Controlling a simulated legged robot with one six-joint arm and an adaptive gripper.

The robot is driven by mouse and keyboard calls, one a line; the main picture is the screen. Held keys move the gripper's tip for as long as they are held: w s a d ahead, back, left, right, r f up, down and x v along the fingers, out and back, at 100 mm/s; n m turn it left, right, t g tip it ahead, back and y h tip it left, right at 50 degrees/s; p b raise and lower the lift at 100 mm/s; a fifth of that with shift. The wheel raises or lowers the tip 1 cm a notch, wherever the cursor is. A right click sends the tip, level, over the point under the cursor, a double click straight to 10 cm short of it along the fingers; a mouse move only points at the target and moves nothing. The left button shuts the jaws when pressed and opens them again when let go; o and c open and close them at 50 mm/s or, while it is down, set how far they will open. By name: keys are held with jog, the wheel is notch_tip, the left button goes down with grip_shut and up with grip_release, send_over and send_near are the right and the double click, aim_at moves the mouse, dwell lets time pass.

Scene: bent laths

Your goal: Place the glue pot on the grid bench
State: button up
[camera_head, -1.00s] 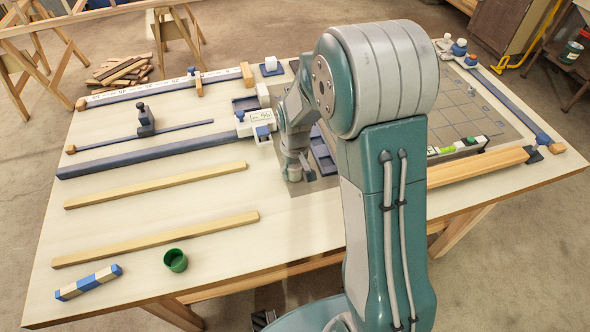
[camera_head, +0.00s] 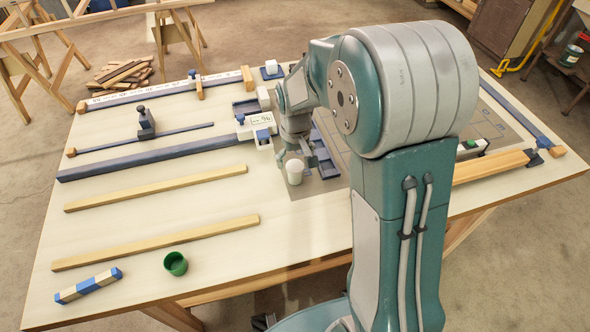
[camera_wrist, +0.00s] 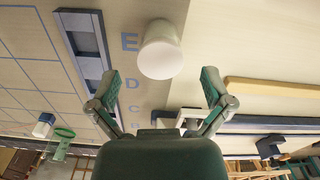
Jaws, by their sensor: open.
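A plain white pot, which I take to be the glue pot (camera_head: 294,172), stands upright at the near left edge of the grey grid bench (camera_head: 318,184). It also shows in the wrist view (camera_wrist: 160,52), beside the letter E on the bench's lettered border (camera_wrist: 118,20). My gripper (camera_head: 294,153) is just above and behind the pot. In the wrist view my gripper (camera_wrist: 158,88) is open and empty, its fingers spread apart and clear of the pot.
A blue slotted block (camera_head: 324,152) lies on the bench close right of my gripper. A white and blue device (camera_head: 257,128) stands to the left. My arm hides much of the bench.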

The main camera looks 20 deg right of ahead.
aim_at(295, 166)
notch_tip(295, 166, up, 6)
jog(key=s+r+t, duration=0.2)
jog(key=s+r, duration=0.2)
jog(key=s, duration=0.3)
jog(key=s+r+m+t, duration=0.1)
jog(key=s+r, duration=0.2)
jog(key=s, duration=0.4)
jog(key=s+r+t, duration=0.2)
jog(key=s+r, duration=0.2)
jog(key=s, duration=0.3)
jog(key=shift+s+r+m+t, duration=0.15)
jog(key=shift+r+m+t, duration=0.15)
jog(key=shift+r+m, duration=0.1)
jog(key=shift+d, duration=0.1)
